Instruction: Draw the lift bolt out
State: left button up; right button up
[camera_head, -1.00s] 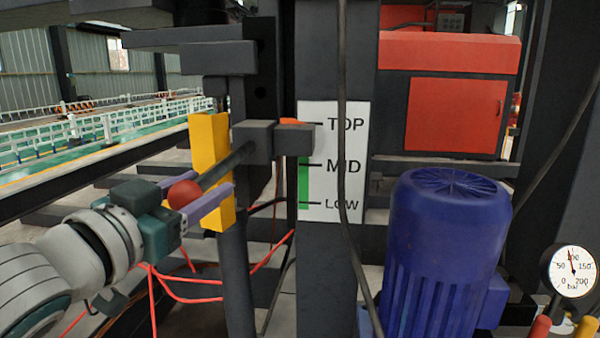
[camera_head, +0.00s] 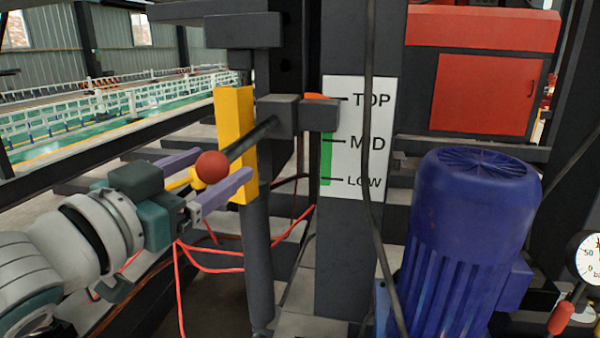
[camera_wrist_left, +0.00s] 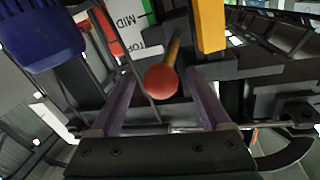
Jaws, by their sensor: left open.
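I take this to be the lift bolt. My left gripper (camera_head: 225,163) is open, its purple fingers spread on either side of the knob without visible contact. A short yellow piece (camera_head: 181,184) shows between the fingers, just left of the knob. The left wrist view shows the knob (camera_wrist_left: 160,82) between the open fingers (camera_wrist_left: 160,98). My right gripper is not in view.
A white sign (camera_head: 350,170) marked TOP, MID and LOW stands right of the block, with a hanging black cable across it. A blue motor (camera_head: 470,235) stands at the right. Red wires (camera_head: 205,268) hang below the left gripper.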

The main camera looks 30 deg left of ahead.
pick_arm(q)
jog(key=s, duration=0.6)
jog(key=shift+s+d, duration=0.15)
jog(key=shift+s, duration=0.1)
